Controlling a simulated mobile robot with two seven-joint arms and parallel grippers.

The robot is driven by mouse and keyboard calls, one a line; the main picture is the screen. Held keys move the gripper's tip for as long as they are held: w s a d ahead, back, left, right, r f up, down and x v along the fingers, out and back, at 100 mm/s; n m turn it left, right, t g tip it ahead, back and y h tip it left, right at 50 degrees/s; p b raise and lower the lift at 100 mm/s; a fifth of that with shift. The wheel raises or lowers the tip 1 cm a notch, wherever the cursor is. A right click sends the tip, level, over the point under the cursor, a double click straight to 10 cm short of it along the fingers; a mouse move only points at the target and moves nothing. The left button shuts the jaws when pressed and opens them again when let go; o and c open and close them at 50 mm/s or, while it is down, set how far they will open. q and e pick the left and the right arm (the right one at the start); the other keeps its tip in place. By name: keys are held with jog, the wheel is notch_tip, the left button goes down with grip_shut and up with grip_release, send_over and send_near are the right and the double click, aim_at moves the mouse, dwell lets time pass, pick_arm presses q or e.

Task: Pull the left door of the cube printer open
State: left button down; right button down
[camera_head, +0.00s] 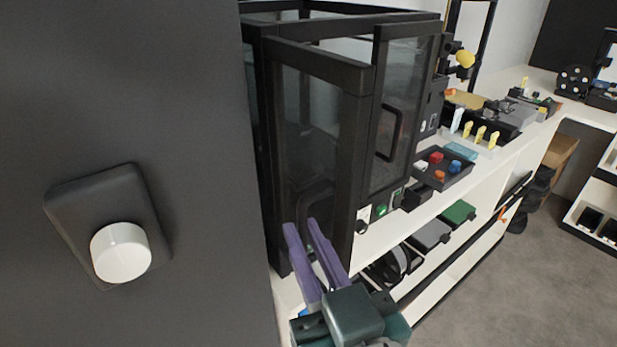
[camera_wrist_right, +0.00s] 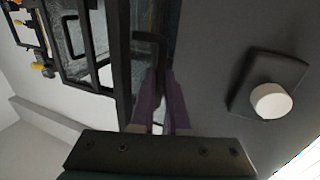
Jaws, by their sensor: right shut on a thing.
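The cube printer (camera_head: 340,22) is a black-framed box with clear panels, standing on a white bench in the head view. Its left door (camera_head: 305,130) stands partly open, its free edge swung out in front of the right door. The right door (camera_head: 410,90) looks near its frame and has a black handle (camera_head: 390,135). My right gripper (camera_head: 318,240), with purple fingers, is shut on the left door's handle (camera_wrist_right: 150,38). In the right wrist view the fingers (camera_wrist_right: 160,95) meet at the handle's lower part. My left gripper is not in view.
A large dark panel (camera_head: 150,90) with a white knob (camera_head: 121,252) fills the left side, close to my right gripper. A black tray of coloured caps (camera_head: 445,165) and several tools stand on the bench to the right. Grey floor (camera_head: 540,270) is clear at right.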

dwell(0.3)
jog(key=c, duration=0.9)
grip_release()
jog(key=v, duration=1)
jog(key=shift+b, duration=0.3)
jog(key=shift+w, duration=0.1)
